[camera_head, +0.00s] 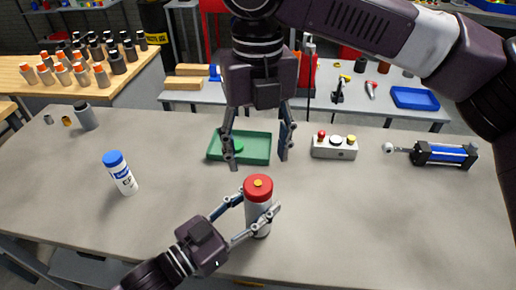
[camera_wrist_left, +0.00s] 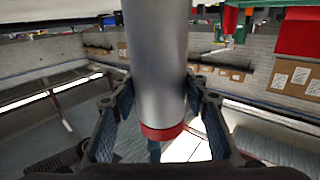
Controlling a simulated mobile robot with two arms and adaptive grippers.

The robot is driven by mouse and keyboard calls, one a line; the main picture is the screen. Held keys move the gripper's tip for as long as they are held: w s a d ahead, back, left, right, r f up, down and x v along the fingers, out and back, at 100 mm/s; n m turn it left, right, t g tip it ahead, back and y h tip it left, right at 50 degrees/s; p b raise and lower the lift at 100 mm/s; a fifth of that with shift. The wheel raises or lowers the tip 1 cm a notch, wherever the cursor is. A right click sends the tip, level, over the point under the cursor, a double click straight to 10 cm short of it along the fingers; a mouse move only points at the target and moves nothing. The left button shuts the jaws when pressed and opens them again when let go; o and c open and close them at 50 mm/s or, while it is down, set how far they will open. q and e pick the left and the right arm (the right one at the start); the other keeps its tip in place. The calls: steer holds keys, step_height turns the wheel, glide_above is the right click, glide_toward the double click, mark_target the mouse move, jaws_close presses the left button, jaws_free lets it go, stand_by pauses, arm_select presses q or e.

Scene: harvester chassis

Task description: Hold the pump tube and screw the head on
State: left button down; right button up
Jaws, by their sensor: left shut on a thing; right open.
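The pump tube (camera_head: 260,222) is a silver-grey cylinder standing upright near the front middle of the bench. A red head (camera_head: 258,187) with a small yellow-orange knob sits on its top; I cannot tell how tightly it is seated. My left gripper (camera_head: 258,211) is shut on the tube, one finger on each side. In the left wrist view the silver tube (camera_wrist_left: 158,65) runs between the fingers, with its red end (camera_wrist_left: 162,132) below. My right gripper (camera_head: 258,145) is open and empty, pointing down above the green tray, behind and above the tube.
The green tray (camera_head: 262,150) holds a small green piece. A button box (camera_head: 334,147) and a blue cylinder actuator (camera_head: 444,154) lie at right. A grey canister (camera_head: 86,116) is at far left. The front right is clear.

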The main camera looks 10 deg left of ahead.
mark_target(258, 182)
steer(key=shift+f, duration=4)
